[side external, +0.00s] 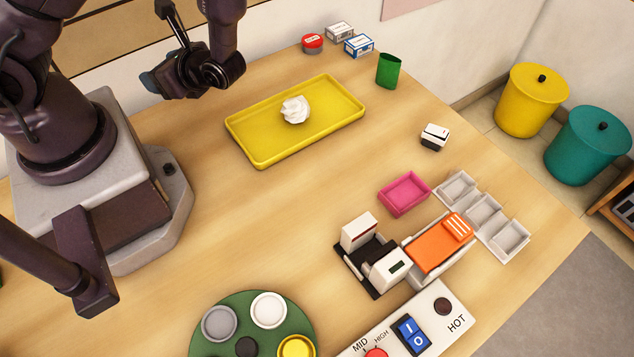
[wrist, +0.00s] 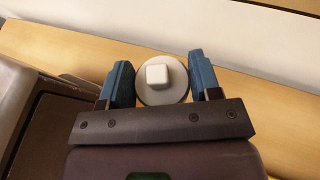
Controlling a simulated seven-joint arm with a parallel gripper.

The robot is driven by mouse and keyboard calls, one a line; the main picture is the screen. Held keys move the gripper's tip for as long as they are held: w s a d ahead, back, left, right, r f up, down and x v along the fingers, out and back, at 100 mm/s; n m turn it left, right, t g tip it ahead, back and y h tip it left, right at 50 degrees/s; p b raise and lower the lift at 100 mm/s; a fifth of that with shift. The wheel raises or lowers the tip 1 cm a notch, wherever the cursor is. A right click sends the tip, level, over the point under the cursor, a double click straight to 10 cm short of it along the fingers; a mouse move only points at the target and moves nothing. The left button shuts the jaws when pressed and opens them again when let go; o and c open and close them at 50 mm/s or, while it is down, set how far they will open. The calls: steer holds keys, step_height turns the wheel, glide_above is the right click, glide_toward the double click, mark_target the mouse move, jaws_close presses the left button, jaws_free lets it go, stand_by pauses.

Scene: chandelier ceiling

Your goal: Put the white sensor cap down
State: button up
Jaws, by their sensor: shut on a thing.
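The white sensor cap (wrist: 162,80) is a round, pale disc with a small square white knob on top. In the wrist view it sits between the two blue fingers of my gripper (wrist: 162,82), which is shut on it. In the side external view my gripper (side external: 152,84) hangs over the left back part of the table, left of the yellow tray. The cap is hidden there behind the fingers and wrist.
The yellow tray (side external: 245,150) holds a white crumpled lump (side external: 295,109). A green turntable (side external: 248,342) with round coloured pieces stands at the front. A black-and-white device (side external: 370,255), orange block (side external: 438,245) and pink tray (side external: 404,194) are right. The wooden table between is clear.

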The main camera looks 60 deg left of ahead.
steer(key=s+d+f+n+g+h, duration=0.2)
steer(key=s+d+n+g+h, duration=0.3)
steer(key=d+n+g+h, duration=0.3)
steer(key=n+t+h, duration=1.4)
steer(key=n+h, duration=0.4)
steer(key=n, duration=0.5)
glide_above(323, 199)
steer(key=shift+f, duration=3.55)
steer(key=shift+f, duration=0.2)
steer(key=o, duration=0.9)
